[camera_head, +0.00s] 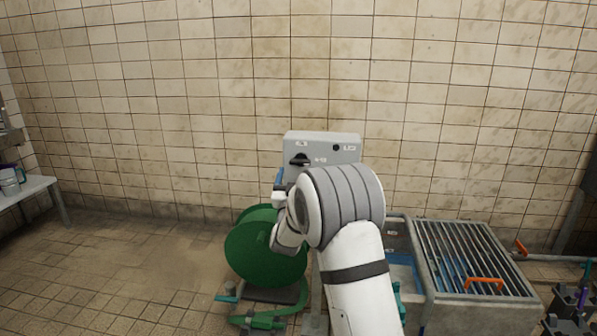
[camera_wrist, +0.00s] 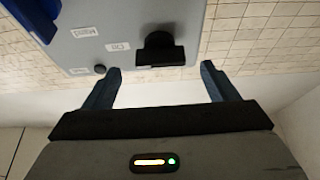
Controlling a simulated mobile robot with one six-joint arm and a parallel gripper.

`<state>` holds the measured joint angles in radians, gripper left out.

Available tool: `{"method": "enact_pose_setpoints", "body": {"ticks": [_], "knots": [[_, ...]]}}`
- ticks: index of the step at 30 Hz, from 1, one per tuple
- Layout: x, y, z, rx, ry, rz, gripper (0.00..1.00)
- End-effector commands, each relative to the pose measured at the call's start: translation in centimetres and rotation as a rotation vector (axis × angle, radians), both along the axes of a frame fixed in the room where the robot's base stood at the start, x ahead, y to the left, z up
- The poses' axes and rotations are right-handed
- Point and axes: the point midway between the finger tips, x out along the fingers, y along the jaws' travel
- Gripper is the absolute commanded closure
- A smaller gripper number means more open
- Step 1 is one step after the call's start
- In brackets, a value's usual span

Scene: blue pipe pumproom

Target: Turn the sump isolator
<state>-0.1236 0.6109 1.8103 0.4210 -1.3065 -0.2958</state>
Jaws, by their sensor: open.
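The isolator is a black rotary knob (camera_head: 299,159) on the left part of a grey control box (camera_head: 347,142) against the tiled wall. Its handle looks about horizontal in the head view. The knob also shows in the wrist view (camera_wrist: 159,45), on the box face (camera_wrist: 110,18). My gripper (camera_wrist: 160,70) is open and empty. Its two blue fingers stand apart, with the knob ahead of the gap between them. I cannot tell whether they touch anything. In the head view my gripper (camera_head: 279,186) is just below and left of the knob, partly hidden by my wrist.
A small black button (camera_head: 336,147) sits right of the knob, near white labels. A green hose reel (camera_head: 262,252) stands below the box. A grated steel basin (camera_head: 470,300) with an orange handle (camera_head: 484,281) is at right. A bench (camera_head: 30,188) stands far left; floor between is clear.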

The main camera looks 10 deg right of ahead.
Motion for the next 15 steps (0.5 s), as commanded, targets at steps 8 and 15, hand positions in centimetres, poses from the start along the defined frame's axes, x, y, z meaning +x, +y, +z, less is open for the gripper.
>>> {"method": "enact_pose_setpoints", "body": {"ticks": [8,15], "knots": [[3.2,-1.0,1.3,0.000,0.001,0.002,0.20],[3.7,-1.1,1.6,-0.001,0.001,0.003,0.20]]}}
